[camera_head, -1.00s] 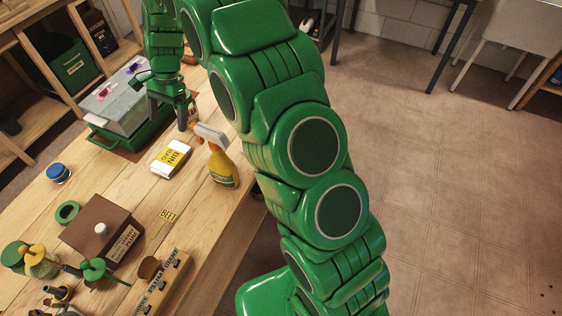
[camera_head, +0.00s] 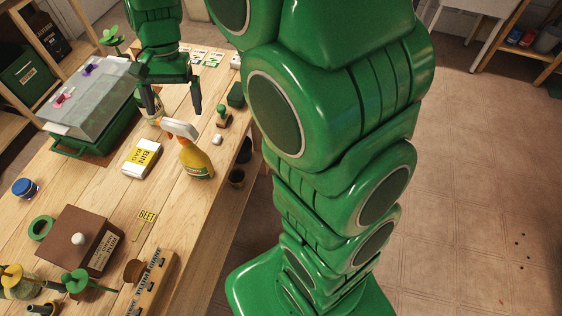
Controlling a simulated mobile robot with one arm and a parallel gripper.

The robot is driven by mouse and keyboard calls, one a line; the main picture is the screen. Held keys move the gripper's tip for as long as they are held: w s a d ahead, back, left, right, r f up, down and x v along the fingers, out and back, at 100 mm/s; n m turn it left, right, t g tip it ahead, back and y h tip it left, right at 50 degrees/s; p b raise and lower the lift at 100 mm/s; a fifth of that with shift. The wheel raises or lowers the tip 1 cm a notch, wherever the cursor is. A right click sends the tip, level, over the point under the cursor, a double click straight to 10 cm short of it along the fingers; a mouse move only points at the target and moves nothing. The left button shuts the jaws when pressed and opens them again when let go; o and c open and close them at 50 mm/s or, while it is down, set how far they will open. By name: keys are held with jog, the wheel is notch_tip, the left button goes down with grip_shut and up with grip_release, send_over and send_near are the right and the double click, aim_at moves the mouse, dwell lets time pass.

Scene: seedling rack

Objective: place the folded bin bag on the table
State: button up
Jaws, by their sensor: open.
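The folded bin bag (camera_head: 142,158) is a white packet with a yellow label reading "BIN BAG". It lies flat on the wooden table (camera_head: 112,192), left of the spray bottle. My gripper (camera_head: 174,112) is open above the table, farther back and to the right of the bin bag, apart from it. Its two dark fingers point down, with nothing visibly held between them. A pale jar-like thing partly shows behind the left finger.
A yellow spray bottle (camera_head: 193,158) stands right of the bag, close in front of my gripper. A lidded clear box in a green tray (camera_head: 78,147) stands behind left. A brown box (camera_head: 76,240), blue-lidded jar (camera_head: 25,188) and green tape roll (camera_head: 41,228) stand nearer. Bare table surrounds the bag.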

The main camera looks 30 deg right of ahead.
jog(key=s+d+r+n, duration=0.1)
jog(key=s+d, duration=0.3)
jog(key=s, duration=0.5)
jog(key=s+d+r+n+h, duration=0.1)
jog(key=s+d, duration=0.3)
jog(key=s, duration=0.5)
jog(key=s+d+r+n+h, duration=0.1)
jog(key=s+d+n, duration=0.2)
jog(key=s, duration=0.6)
jog(key=shift+d+t, duration=0.4)
jog(key=shift+d, duration=0.05)
